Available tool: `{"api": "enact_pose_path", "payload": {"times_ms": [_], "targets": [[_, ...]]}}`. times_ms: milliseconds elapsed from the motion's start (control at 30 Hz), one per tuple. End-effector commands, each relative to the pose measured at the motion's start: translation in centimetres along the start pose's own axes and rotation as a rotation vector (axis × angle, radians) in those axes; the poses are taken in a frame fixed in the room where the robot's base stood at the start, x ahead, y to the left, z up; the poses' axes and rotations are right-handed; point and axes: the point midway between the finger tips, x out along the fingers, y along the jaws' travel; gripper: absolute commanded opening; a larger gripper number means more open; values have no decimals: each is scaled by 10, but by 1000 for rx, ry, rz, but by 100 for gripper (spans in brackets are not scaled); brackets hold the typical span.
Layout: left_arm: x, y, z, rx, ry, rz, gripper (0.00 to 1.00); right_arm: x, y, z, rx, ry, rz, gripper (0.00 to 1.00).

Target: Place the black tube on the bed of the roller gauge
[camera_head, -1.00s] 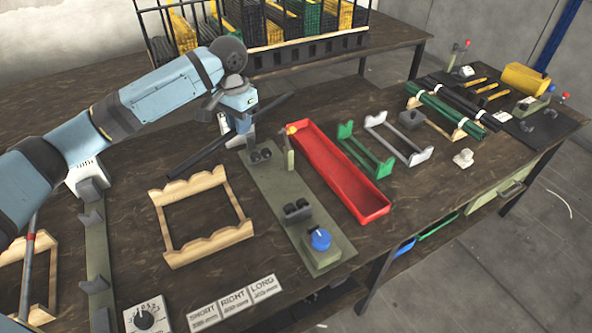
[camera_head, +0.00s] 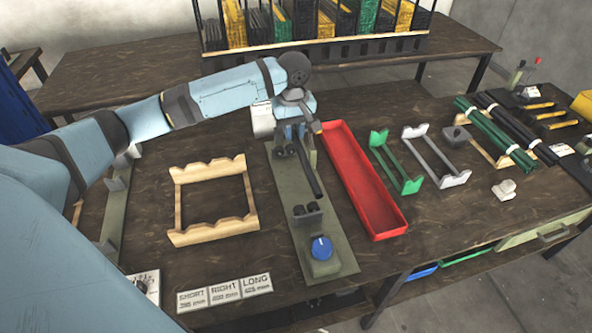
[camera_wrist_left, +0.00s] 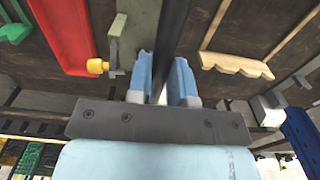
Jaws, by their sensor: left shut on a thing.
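The black tube (camera_head: 309,170) is in my left gripper (camera_head: 294,128), which is shut on it. The tube points along the gauge, its near end close to the front rollers in the picture; whether it touches anything is unclear. In the left wrist view the tube (camera_wrist_left: 174,35) runs between the blue fingers of the gripper (camera_wrist_left: 172,75). The roller gauge (camera_head: 318,235) is a long olive plate with dark roller pairs at the back and front and a blue knob (camera_head: 321,247) at its near end. My right gripper is not in view.
A red tray (camera_head: 362,185) lies right of the gauge, with green (camera_head: 396,165) and grey (camera_head: 440,155) cradles beyond. A wooden rack (camera_head: 215,236) stands to the left. Size labels (camera_head: 224,292) lie in front. Green tubes (camera_head: 492,130) rest at the far right.

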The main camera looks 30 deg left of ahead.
Motion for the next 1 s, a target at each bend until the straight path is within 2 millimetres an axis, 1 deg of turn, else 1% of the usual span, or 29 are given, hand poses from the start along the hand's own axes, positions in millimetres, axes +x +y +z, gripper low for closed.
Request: {"api": "enact_pose_path", "payload": {"times_ms": [33,100,200,300,400,567,800,867,1000], "targets": [[16,0,0,0,-1,-3,0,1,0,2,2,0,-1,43],[34,0,0,0,-1,-2,0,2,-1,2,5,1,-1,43],[60,0,0,1,-1,-1,0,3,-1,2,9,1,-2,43],[78,0,0,1,0,0,0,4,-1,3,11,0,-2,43],[89,1,0,1,0,2,0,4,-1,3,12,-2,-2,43],[99,0,0,2,0,0,0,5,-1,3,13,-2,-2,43],[133,0,0,3,0,0,0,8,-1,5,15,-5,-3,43],[136,0,0,3,1,1,0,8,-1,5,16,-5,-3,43],[136,0,0,3,1,2,0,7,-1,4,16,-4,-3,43]]}}
